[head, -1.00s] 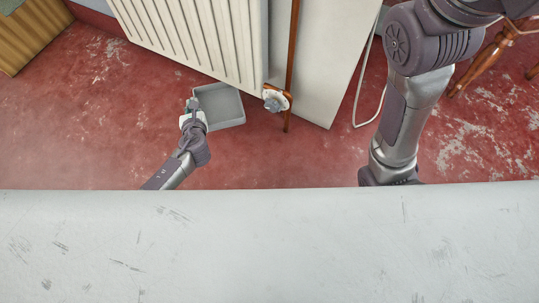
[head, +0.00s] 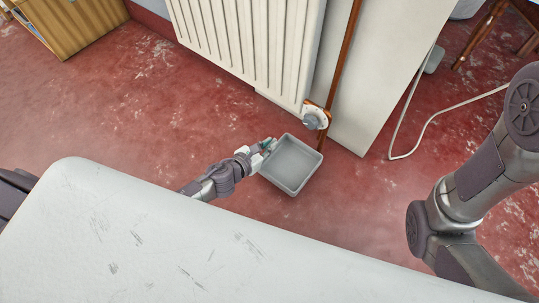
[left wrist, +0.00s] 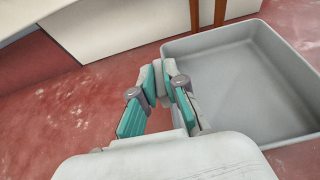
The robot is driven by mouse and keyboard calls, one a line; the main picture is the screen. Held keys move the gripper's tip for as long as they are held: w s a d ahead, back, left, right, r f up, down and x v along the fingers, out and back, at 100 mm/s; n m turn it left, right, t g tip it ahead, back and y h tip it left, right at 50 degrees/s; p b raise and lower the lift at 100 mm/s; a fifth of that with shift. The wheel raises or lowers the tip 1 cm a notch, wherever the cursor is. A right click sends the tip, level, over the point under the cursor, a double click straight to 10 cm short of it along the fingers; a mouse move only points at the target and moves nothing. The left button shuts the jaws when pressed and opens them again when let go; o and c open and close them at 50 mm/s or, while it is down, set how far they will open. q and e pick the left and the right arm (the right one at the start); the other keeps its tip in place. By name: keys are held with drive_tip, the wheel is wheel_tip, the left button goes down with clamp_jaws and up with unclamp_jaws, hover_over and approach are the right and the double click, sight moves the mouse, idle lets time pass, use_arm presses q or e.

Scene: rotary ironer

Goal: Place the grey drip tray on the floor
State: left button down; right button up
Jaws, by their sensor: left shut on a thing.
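The grey drip tray (head: 289,168) is an open, shallow rectangular box, seen in the head view below the radiator valve. It looks empty. My left gripper (head: 267,145) is shut on the tray's rim at its left corner.
A white radiator (head: 245,45) with a valve (head: 314,117) and a brown pipe (head: 343,50) stands just behind the tray. A white panel (head: 385,70) is to their right, with a pale cable (head: 425,128) on the floor. A wooden cabinet (head: 85,30) is far left. Floor around the tray is clear.

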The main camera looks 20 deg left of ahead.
use_arm(q)
drive_tip(key=shift+f+b, duration=1.65)
drive_tip(key=shift+f, duration=0.3)
drive_tip(key=c, duration=1.2)
unclamp_jaws()
drive_tip(key=shift+r, duration=0.1)
drive_tip(key=shift+r+p, duration=0.15)
drive_tip(key=shift+p, duration=0.15)
drive_tip(key=p+v, duration=0.3)
drive_tip(key=v, duration=0.9)
drive_tip(key=shift+p, duration=0.35)
